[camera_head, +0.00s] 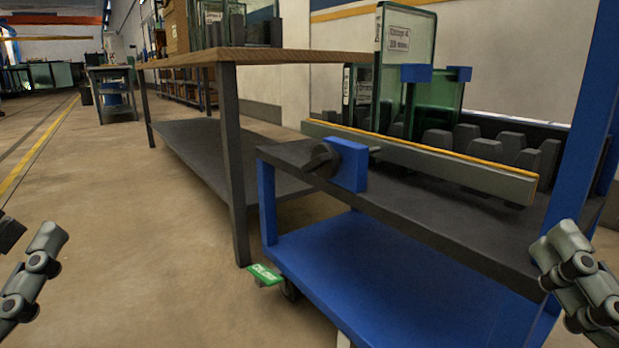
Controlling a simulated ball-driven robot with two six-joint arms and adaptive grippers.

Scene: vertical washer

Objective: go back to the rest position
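My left gripper (32,236) is at the bottom left edge, over bare floor. One grey jointed finger shows fully and a darker fingertip is cut off by the frame edge. A gap lies between them with nothing in it. My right gripper (556,246) is at the bottom right, in front of the blue cart (380,270). Its fingers overlap in this view, so its opening cannot be told. No held object shows in it. Both grippers point upward. Whether the right one touches the cart cannot be told.
The cart's dark top carries a rack with a yellow-edged rail (420,160), black blocks and labelled glass panels (408,50). A wood-topped workbench (270,57) stands behind it. A green tag (264,275) is near the cart's wheel. The floor at left is open.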

